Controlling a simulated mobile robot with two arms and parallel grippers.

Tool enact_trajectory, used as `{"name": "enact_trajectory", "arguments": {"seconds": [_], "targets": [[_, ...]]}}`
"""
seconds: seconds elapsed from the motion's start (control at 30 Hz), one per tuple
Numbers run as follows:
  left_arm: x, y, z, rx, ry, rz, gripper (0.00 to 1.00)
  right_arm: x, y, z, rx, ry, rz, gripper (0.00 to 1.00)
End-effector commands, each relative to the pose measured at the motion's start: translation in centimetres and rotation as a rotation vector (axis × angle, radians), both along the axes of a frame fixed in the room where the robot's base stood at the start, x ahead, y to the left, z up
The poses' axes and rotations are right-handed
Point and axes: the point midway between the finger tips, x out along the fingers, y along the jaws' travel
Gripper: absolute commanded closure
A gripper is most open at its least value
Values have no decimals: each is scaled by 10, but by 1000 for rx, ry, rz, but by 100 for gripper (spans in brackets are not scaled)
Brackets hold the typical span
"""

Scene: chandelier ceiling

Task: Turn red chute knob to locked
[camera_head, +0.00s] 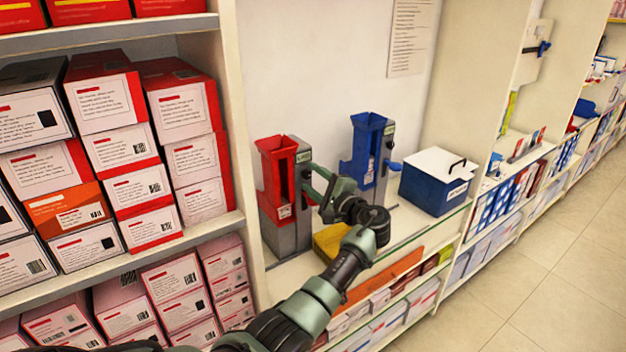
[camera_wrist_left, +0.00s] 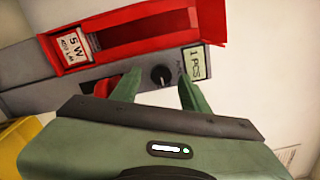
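The red chute (camera_head: 277,168) stands on the counter, on a grey body with a "1 PCS" label. In the left wrist view the red chute (camera_wrist_left: 150,35) lies across the top. A small round black knob (camera_wrist_left: 161,76) with a light pointer mark sits on its grey side panel. A red part (camera_wrist_left: 106,86) shows partly behind one finger. My left gripper (camera_head: 314,182) is at the chute's right side. In the wrist view its green fingers (camera_wrist_left: 159,90) are apart, one on each side of the knob; I cannot tell whether they touch it. The lock markings are not readable.
A blue chute (camera_head: 367,150) with a blue lever stands to the right, and beyond it a blue box with a white lid (camera_head: 436,180). A yellow object (camera_head: 330,240) lies below my gripper. Shelves of red-and-white boxes (camera_head: 105,150) fill the left.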

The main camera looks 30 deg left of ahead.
Motion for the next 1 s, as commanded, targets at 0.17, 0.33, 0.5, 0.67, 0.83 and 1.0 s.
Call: {"name": "enact_trajectory", "arguments": {"seconds": [0.17, 0.33, 0.5, 0.67, 0.83, 1.0], "targets": [[0, 0, 1, 1, -2, 1, 55, 0, 0, 0, 0, 0, 0, 64], [-5, -12, -1, 0, -2, 0, 55, 0, 0, -5, 0, 0, 0, 64], [-16, -40, -3, -1, -3, -2, 55, 0, 0, -14, 0, 0, -1, 64], [-25, -62, -2, -1, -1, -1, 55, 0, 0, -20, 0, 0, -1, 64], [-29, -72, -1, 0, -1, -1, 55, 0, 0, -22, 0, 0, -1, 64], [-30, -73, 0, 1, 0, 0, 55, 0, 0, -21, 0, 0, -1, 64]]}}
